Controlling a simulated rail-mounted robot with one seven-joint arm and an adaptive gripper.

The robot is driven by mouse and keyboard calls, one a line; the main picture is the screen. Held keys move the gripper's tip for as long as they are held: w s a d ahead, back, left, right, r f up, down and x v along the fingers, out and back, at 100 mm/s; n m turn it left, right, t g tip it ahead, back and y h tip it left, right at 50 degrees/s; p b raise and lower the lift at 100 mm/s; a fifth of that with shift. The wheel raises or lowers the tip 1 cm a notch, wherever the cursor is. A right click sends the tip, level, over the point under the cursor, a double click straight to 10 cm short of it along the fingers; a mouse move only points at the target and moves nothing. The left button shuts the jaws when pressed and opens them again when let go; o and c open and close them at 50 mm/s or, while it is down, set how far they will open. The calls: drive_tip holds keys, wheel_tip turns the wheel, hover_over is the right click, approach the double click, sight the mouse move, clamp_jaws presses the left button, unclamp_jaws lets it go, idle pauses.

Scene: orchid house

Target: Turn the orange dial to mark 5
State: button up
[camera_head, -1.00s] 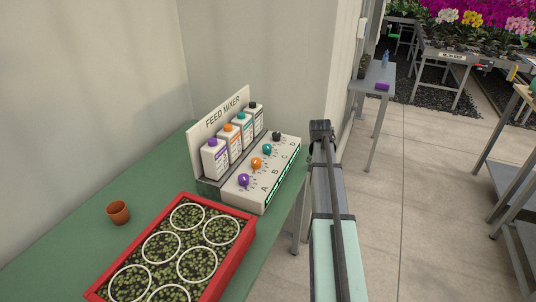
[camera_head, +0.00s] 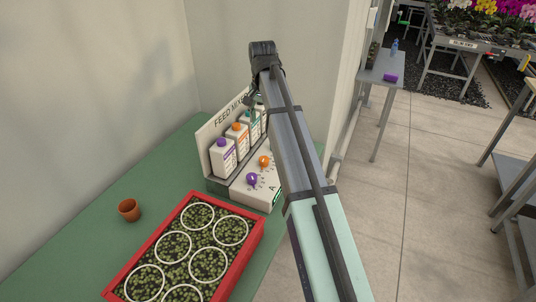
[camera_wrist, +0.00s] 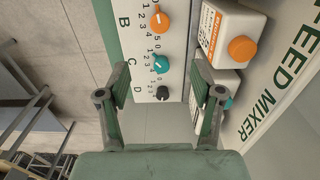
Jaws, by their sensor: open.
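The orange dial (camera_head: 264,161) is on the feed mixer's sloping panel (camera_head: 262,190), beside the purple dial (camera_head: 252,179). In the wrist view the orange dial (camera_wrist: 160,22) is at the top, by the letter B, with small numbers around it; its exact setting is too small to tell. My gripper is small and partly hidden in the head view (camera_head: 256,102).
Bottles with coloured caps (camera_head: 223,156) stand behind the dials against the upright FEED MIXER sign (camera_head: 225,121). A red tray of plants (camera_head: 150,254) and a terracotta pot (camera_head: 129,210) sit on the green table (camera_head: 93,222).

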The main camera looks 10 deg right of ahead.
sight(264, 158)
wheel_tip(264, 158, down, 17)
drive_tip(key=p, duration=0.3)
drive_tip(key=shift+r, duration=0.15)
drive_tip(key=c, duration=1.1)
